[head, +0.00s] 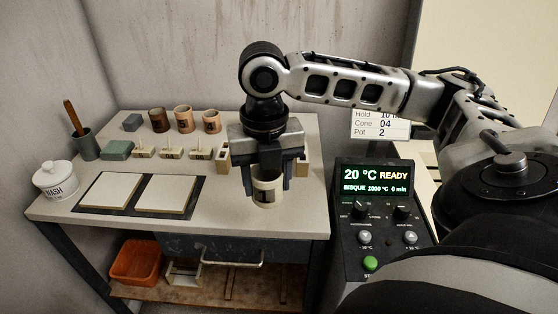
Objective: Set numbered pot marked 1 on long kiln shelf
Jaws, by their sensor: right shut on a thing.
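My right gripper (268,176) points down over the right part of the table. It is shut on a small cream pot (267,194) with a dark mark that I cannot read. The pot is upright between the fingers; I cannot tell whether its base touches the table. Two square pale slabs (110,190) and (165,194) lie on a dark mat to the left. I cannot tell which thing is the long kiln shelf. My left gripper is not in view.
A white lidded jar (55,182), a grey tool cup (86,146) and a green block (117,150) stand at the left. Small pale stands (172,154) sit mid-table. Pale blocks (303,165) flank my gripper. A control panel (377,205) stands right of the table.

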